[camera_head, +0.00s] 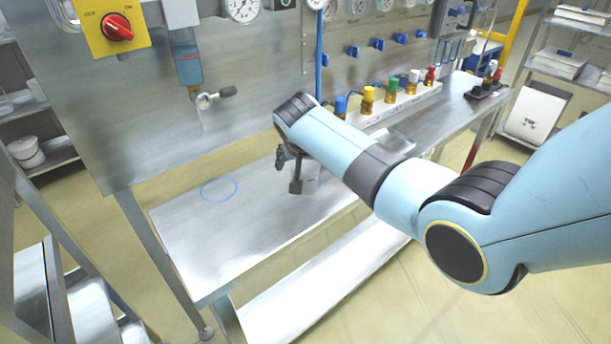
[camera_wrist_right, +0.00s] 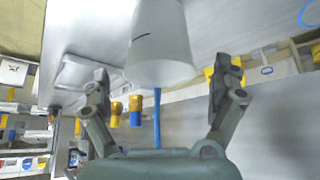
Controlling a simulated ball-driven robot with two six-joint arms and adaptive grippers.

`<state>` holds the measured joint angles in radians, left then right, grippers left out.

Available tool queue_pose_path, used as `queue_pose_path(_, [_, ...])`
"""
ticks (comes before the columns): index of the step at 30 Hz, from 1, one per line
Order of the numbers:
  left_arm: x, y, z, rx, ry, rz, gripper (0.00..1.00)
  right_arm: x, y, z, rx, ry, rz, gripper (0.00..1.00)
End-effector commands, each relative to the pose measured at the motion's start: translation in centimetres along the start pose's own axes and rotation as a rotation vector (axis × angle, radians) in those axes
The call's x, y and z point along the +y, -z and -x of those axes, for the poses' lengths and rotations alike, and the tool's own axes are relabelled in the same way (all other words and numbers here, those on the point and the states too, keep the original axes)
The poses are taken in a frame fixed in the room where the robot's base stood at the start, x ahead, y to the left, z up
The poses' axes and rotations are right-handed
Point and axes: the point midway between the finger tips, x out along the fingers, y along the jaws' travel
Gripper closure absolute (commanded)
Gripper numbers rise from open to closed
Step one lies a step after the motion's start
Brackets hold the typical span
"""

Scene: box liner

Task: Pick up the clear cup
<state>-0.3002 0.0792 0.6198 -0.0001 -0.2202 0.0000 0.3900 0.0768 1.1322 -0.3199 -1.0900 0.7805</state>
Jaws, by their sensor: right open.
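The clear cup (camera_wrist_right: 160,45) is a pale, see-through tapered cup with a short dark mark, in the upper middle of the right wrist view. My right gripper (camera_wrist_right: 163,76) is open, with one finger on each side of the cup and visible gaps between. In the head view my right gripper (camera_head: 290,172) is low over the metal bench, largely hidden behind my right wrist. A faint greyish shape beside its fingers (camera_head: 309,171) appears to be the cup. My left gripper is in neither view.
The metal bench (camera_head: 200,245) has a blue ring mark (camera_head: 219,190) left of my gripper. A rack of coloured valves (camera_head: 392,107) stands behind. A bottle with a tap (camera_head: 187,65) hangs on the panel. The bench's front left is clear.

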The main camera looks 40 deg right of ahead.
Motion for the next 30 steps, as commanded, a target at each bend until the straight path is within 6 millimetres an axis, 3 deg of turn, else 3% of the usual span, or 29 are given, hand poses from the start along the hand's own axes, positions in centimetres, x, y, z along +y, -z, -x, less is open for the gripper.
queue_pose_path(3, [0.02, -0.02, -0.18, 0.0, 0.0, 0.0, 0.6, 0.01, -0.11, -1.16, -0.001, 0.0, 0.0, 0.05])
queue_pose_path(11, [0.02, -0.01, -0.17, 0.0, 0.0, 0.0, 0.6, 0.02, -0.12, -1.38, -0.001, 0.0, 0.0, 0.05])
queue_pose_path(21, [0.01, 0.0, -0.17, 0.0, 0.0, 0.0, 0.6, 0.02, -0.14, -1.37, -0.001, 0.0, 0.0, 0.47])
queue_pose_path(30, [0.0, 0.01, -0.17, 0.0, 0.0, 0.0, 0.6, 0.01, -0.14, -1.36, -0.001, 0.0, 0.0, 0.48])
